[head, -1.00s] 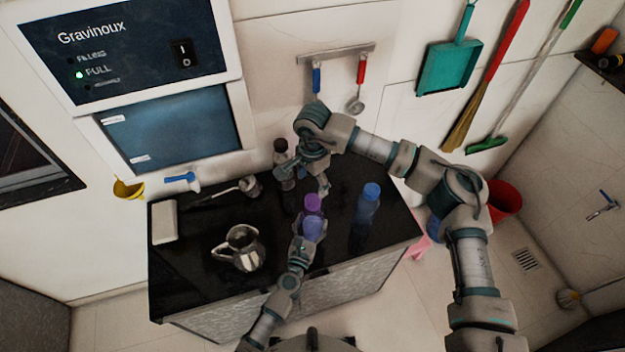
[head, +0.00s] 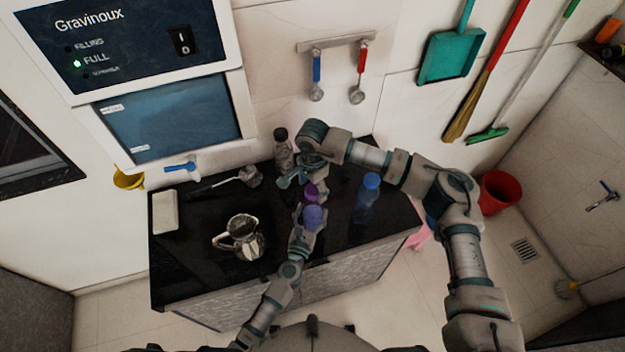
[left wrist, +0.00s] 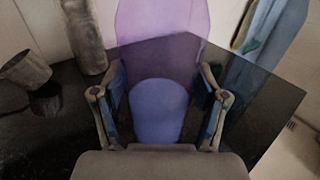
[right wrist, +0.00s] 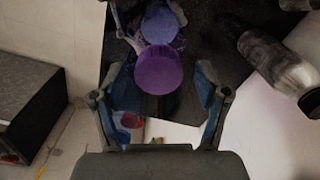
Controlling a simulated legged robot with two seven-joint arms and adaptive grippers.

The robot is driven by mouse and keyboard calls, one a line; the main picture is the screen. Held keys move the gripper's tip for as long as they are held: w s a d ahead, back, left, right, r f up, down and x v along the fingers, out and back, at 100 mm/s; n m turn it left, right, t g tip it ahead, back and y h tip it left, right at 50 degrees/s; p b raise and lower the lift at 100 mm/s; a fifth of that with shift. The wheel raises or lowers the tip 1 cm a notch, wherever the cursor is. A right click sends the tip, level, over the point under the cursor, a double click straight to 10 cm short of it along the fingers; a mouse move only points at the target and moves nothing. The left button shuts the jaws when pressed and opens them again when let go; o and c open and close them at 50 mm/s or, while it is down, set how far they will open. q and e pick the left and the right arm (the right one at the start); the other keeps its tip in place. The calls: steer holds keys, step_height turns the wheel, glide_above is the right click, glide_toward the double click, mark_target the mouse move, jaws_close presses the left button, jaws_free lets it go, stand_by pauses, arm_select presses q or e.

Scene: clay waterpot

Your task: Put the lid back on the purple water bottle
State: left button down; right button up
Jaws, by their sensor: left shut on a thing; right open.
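The purple water bottle (head: 313,216) is at the front edge of the dark counter. My left gripper (head: 306,222) is shut on it; the left wrist view shows the translucent bottle (left wrist: 160,55) between the fingers (left wrist: 160,100). A purple lid (head: 311,190) shows just beyond the bluish part of the bottle. In the right wrist view, the round lid (right wrist: 158,72) lies ahead, between the open fingers of my right gripper (right wrist: 158,92), and overlaps the bluish part (right wrist: 160,25). Whether the lid is seated on the bottle cannot be told. My right gripper (head: 300,180) is just behind the lid.
A blue bottle (head: 367,200) stands to the right on the counter. A clear bottle with a dark cap (head: 283,152) stands at the back, close to my right gripper. A metal pitcher (head: 246,240) stands left of the bottle.

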steer(key=shift+f, duration=0.1)
steer(key=c, duration=1.3)
steer(key=shift+o, duration=0.2)
steer(key=m, duration=1.4)
steer(key=shift+m, duration=0.3)
steer(key=o, duration=1.4)
steer(key=shift+c, duration=0.2)
step_height(320, 180, up, 12)
steer(key=shift+w, duration=0.15)
